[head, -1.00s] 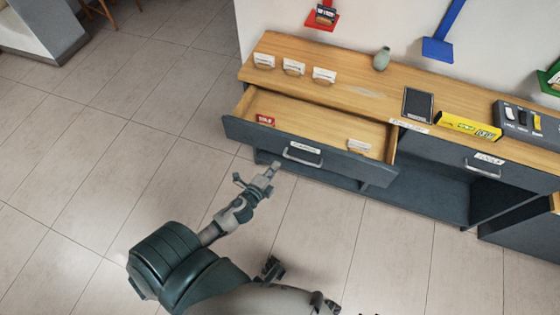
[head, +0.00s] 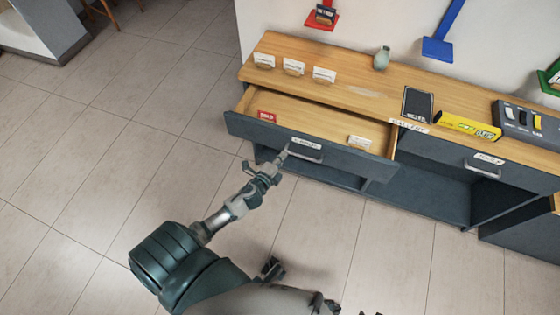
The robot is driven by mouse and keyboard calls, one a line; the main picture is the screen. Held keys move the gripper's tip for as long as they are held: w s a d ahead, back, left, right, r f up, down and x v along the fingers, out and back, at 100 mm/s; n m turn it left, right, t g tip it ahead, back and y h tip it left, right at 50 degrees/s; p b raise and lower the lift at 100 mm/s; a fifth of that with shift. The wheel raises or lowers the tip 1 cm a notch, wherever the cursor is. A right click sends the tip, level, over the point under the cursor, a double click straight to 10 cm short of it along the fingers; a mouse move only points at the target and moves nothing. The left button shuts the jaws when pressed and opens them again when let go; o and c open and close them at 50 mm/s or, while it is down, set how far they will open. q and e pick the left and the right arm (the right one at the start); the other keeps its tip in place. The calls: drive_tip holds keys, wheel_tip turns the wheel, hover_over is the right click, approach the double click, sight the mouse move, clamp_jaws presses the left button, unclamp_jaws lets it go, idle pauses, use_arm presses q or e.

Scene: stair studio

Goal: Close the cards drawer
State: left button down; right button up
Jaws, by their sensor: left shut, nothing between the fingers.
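The cards drawer (head: 235,125) is pulled out of the long cabinet, with a dark front, a white label and a metal handle (head: 312,157). A red card (head: 267,117) and a white card on a small stand (head: 359,142) are inside it. My left gripper (head: 283,155) is shut and empty, its tip at the drawer front by the left end of the handle. I cannot tell whether it touches.
The wooden top (head: 350,92) holds several card stands, a vase (head: 382,58), a black tablet-like panel (head: 417,104), a yellow box (head: 469,125) and a switch box (head: 525,122). Another drawer (head: 470,155) on the right is shut. The tiled floor (head: 90,150) at left is clear.

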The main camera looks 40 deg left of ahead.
sight(290, 144)
use_arm(q)
drive_tip(key=w, duration=0.3)
drive_tip(key=shift+w+a+r, duration=0.25)
drive_tip(key=shift+w+a, duration=0.1)
drive_tip(key=shift+w, duration=0.05)
drive_tip(key=w, duration=0.2)
drive_tip(key=w+a, duration=0.1)
drive_tip(key=w, duration=0.3)
drive_tip(key=shift+a+f, duration=0.15)
drive_tip(key=shift+a, duration=0.25)
drive_tip(key=w, duration=0.2)
drive_tip(key=w+a+b, duration=0.1)
drive_tip(key=w, duration=0.1)
drive_tip(key=w+a, duration=0.1)
drive_tip(key=w, duration=0.2)
drive_tip(key=shift+a+f, duration=0.1)
drive_tip(key=shift+f, duration=0.1)
drive_tip(key=shift+w+a+r, duration=0.15)
drive_tip(key=shift+w, duration=0.35)
drive_tip(key=shift+r+b, duration=0.15)
drive_tip(key=shift+b, duration=0.15)
use_arm(e)
drive_tip(key=w+t, duration=0.1)
drive_tip(key=w+a+t, duration=0.1)
drive_tip(key=w, duration=0.2)
drive_tip(key=shift+w+a+r+t+y, duration=0.15)
drive_tip(key=shift+w+r+t+y, duration=0.15)
drive_tip(key=shift+w+t, duration=0.1)
use_arm(q)
drive_tip(key=shift+r, duration=0.15)
